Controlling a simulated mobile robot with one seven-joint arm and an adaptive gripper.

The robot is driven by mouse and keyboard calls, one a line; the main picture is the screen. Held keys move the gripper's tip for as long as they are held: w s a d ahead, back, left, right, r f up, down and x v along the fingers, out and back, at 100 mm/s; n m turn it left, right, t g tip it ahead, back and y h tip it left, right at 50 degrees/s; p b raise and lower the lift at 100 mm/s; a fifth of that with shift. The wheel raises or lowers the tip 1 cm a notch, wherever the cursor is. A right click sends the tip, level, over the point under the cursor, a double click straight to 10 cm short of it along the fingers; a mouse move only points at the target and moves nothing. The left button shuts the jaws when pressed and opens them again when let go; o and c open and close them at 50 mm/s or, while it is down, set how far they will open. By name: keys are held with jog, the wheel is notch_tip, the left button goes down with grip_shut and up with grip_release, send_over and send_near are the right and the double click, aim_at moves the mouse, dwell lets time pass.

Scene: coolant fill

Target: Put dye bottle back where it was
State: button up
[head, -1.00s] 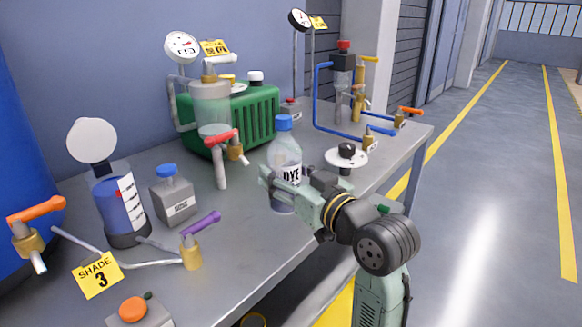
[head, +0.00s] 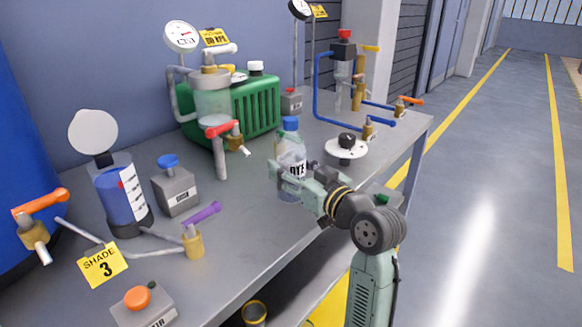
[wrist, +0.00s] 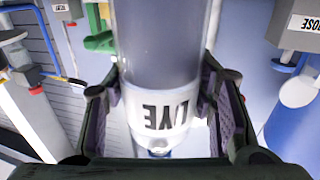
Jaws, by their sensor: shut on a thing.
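A white disc stand with a black knob (head: 347,146) is just right of the bottle. A red-handled tap (head: 222,130) and green ribbed tank (head: 255,108) are behind left. Blue pipework (head: 318,95) is at the back right. Bare bench lies left of the bottle.

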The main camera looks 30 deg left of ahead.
jog(key=o, duration=1.6)
jog(key=shift+f, duration=0.1)
jog(key=shift+c, duration=0.2)
